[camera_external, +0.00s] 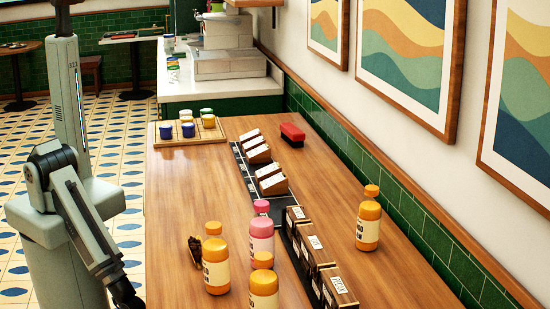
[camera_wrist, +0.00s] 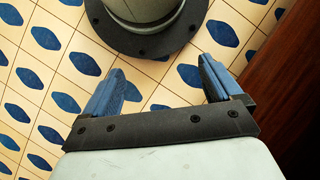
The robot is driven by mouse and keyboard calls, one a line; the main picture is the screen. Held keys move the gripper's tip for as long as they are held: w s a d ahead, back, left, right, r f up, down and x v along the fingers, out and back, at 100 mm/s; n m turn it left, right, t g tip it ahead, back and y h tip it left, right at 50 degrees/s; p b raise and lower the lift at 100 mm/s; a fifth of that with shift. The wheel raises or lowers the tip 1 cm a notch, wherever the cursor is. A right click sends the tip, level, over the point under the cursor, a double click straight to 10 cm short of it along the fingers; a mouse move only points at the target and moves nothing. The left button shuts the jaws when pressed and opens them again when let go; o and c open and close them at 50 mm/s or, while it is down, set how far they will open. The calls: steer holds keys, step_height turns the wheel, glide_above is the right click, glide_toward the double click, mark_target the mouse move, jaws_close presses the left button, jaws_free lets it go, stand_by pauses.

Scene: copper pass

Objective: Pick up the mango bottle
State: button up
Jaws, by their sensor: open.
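Three yellow-orange bottles with orange caps stand upright on the wooden counter in the external view: a front-left one (camera_external: 216,265), a front-centre one (camera_external: 264,288) and one to the right near the wall (camera_external: 368,226). A pink bottle (camera_external: 261,238) stands behind the front two. The labels are too small to tell which is mango. My gripper (camera_wrist: 160,82) is open and empty in the wrist view, its blue fingers apart above the tiled floor. No bottle shows there. In the external view my arm hangs left of the counter, its end cut off at the bottom edge.
The counter (camera_external: 190,205) has bare wood at left. A row of dark boxes (camera_external: 318,262) and white-topped holders (camera_external: 262,165) runs along its middle. A small dark brown item (camera_external: 195,248) sits beside the front-left bottle. A tray of jars (camera_external: 175,140) and a red object (camera_external: 292,134) stand farther back.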

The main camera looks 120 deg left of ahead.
steer(key=w+d+r+m+t+y, duration=0.1)
steer(key=w+r+t, duration=0.15)
steer(key=w, duration=0.55)
steer(key=w+d+r+t+y, duration=0.1)
steer(key=w+d+t, duration=0.15)
steer(key=w, duration=0.55)
steer(key=w+d+r+m+t, duration=0.1)
steer(key=w+d+r+t, duration=0.65)
steer(key=w, duration=0.55)
steer(key=w+d+r+m+t+h, duration=0.2)
steer(key=w+d+r+t+h, duration=0.15)
steer(key=d+r, duration=1.05)
steer(key=w+d+r+m+t+h, duration=0.1)
steer(key=w+d+r+t+h, duration=0.3)
steer(key=d+r, duration=0.95)
step_height(320, 180, up, 6)
steer(key=w+a+n+y, duration=0.1)
steer(key=w+a+y, duration=0.1)
steer(key=a+y, duration=0.1)
steer(key=n+y, duration=1.2)
glide_toward(223, 250)
steer(key=x, duration=0.3)
steer(key=a+f+x, duration=0.1)
steer(key=x, duration=0.2)
steer(key=s+x, duration=0.1)
steer(key=x, duration=0.3)
steer(key=shift+s+a+f, duration=0.1)
steer(key=shift+a+f, duration=0.1)
steer(key=shift+a, duration=0.1)
